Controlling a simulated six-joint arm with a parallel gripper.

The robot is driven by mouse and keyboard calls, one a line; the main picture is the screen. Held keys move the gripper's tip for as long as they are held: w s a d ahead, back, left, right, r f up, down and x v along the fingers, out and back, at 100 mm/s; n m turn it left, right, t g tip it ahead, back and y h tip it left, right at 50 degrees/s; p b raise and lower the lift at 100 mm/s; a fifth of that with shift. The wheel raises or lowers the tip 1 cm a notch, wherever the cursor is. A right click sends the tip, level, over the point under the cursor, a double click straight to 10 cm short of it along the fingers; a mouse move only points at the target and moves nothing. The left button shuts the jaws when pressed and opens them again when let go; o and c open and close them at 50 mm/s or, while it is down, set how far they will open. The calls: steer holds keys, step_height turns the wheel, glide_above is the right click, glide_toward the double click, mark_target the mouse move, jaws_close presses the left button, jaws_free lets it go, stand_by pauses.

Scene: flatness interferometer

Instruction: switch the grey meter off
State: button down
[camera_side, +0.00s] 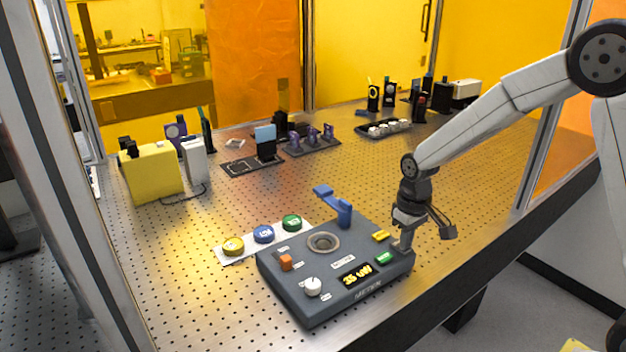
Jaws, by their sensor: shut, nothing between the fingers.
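The grey meter (285,290) sits on the perforated table at the front. Its display (357,274) is lit with yellow characters, apparently "35 uW". On its top are an orange switch (286,262) at the left, a white knob (312,287), a yellow button (381,236), a green button (385,258), a round ringed well (323,242) and a blue arm (343,212) at the back. My gripper (401,248) is shut and empty, pointing down at the meter's right edge, close to the yellow and green buttons. I cannot tell whether its tips touch the meter.
A white strip with yellow, blue and green round caps (264,234) lies left of the meter. A yellow box (152,172), a white box (194,160), a purple-mount tray (313,145) and a black tray (385,130) stand farther back. Bare table lies between.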

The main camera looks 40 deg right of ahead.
steer(key=shift+f, duration=0.2)
steer(key=shift+r, duration=0.15)
stand_by(0.3)
steer(key=shift+r, duration=3.35)
steer(key=s+a+f+t, duration=0.1)
steer(key=s+a+f, duration=0.1)
steer(key=s, duration=0.4)
steer(key=s+a+f+t, duration=0.1)
steer(key=s+a+f, duration=0.1)
steer(key=s, duration=0.4)
steer(key=shift+s+a+f+t, duration=0.25)
steer(key=shift+s+f+t, duration=0.05)
steer(key=shift+f, duration=0.35)
